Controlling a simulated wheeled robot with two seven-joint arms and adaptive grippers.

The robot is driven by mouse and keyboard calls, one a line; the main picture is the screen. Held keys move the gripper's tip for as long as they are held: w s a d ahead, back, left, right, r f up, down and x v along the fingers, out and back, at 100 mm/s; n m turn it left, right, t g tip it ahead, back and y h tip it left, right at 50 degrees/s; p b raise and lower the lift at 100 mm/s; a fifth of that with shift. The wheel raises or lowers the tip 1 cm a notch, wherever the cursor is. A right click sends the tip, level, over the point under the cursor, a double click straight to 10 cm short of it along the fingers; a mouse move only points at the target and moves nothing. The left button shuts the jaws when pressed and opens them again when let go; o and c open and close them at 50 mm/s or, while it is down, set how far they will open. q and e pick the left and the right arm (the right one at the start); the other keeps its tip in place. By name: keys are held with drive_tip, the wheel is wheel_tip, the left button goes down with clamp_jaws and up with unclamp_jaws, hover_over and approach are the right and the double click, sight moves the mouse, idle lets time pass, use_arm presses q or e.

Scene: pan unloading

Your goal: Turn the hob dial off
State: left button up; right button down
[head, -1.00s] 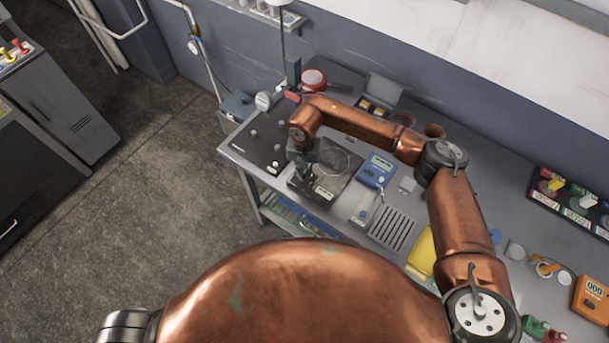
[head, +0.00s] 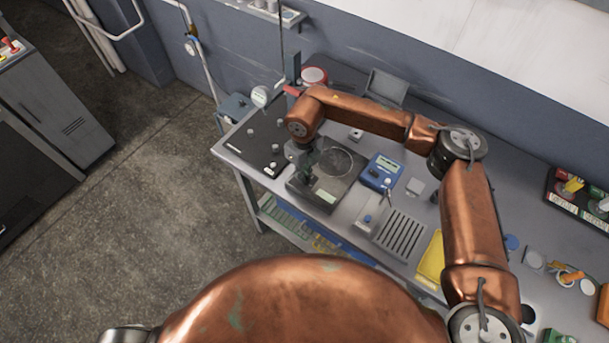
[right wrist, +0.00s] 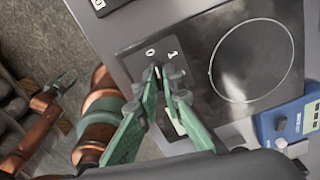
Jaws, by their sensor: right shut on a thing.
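The hob (head: 340,182) is a dark square plate with a ring mark on the bench. In the right wrist view its glass top (right wrist: 252,60) lies right of a dark control strip marked 0 and 1. My right gripper (head: 306,170) is at the hob's left edge in the head view. In the right wrist view its green fingers (right wrist: 163,77) are shut on the small dial (right wrist: 158,72) beside these marks. The fingers hide much of the dial, so its exact setting is unclear. My left gripper (right wrist: 64,82) shows small at the left of that view; its opening is unclear.
A blue device (head: 381,172) stands close right of the hob. A dark panel with knobs (head: 250,142) lies to its left. A slotted grille (head: 400,234) and yellow tray (head: 431,258) are farther right. The floor at left is clear.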

drive_tip(key=shift+s+f+n+b, duration=0.15)
drive_tip(key=shift+n+b, duration=0.4)
drive_tip(key=shift+n, duration=0.45)
drive_tip(key=c, duration=2.1)
unclamp_jaws()
drive_tip(key=shift+r, duration=0.25)
wheel_tip(320, 180, up, 12)
drive_tip(key=shift+f, duration=0.15)
